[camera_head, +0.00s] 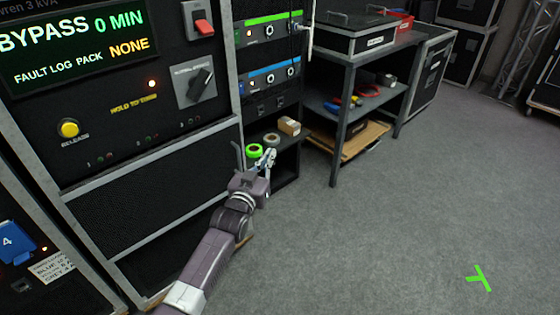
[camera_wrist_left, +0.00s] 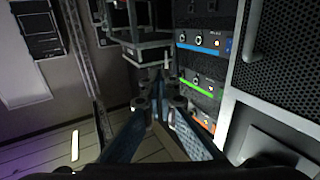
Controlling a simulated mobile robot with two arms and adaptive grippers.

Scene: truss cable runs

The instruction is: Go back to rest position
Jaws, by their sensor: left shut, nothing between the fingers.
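My left arm reaches in from the bottom of the head view, and its gripper (camera_head: 254,170) is in front of the low shelf beside the black rack cabinet. The left gripper (camera_wrist_left: 161,106) is shut and empty; in the left wrist view its two blue-grey fingers run in toward each other in the middle. In the head view it overlaps the shelf edge near a green tape roll (camera_head: 254,150); I cannot tell how near it is. My right gripper is in neither view.
A UPS cabinet with a lit display (camera_head: 78,42) and a black rotary switch (camera_head: 200,83) stands at left. A grey tape roll (camera_head: 271,139) and small box (camera_head: 289,126) lie on the shelf. A metal bench (camera_head: 346,127) stands beyond.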

